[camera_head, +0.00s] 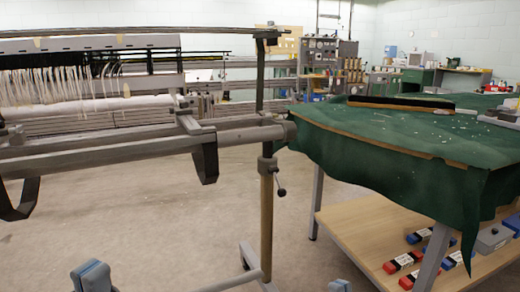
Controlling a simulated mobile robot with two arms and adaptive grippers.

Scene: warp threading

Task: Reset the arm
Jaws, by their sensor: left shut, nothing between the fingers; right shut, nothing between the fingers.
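My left gripper (93,277) shows as a blue-grey tip at the bottom edge, left of the middle. It is shut and empty, in front of and below the loom frame. My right gripper (340,286) barely shows at the bottom edge, right of the middle. It is shut and empty, in front of the green-covered table. Neither gripper touches anything in view. Most of both arms is outside the picture.
A loom (110,150) with white warp threads fills the left side, its stand post (266,215) near the middle. A table with a green cloth (400,140) stands right; its wooden lower shelf (375,225) holds red and blue boxes. Floor (150,225) between is clear.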

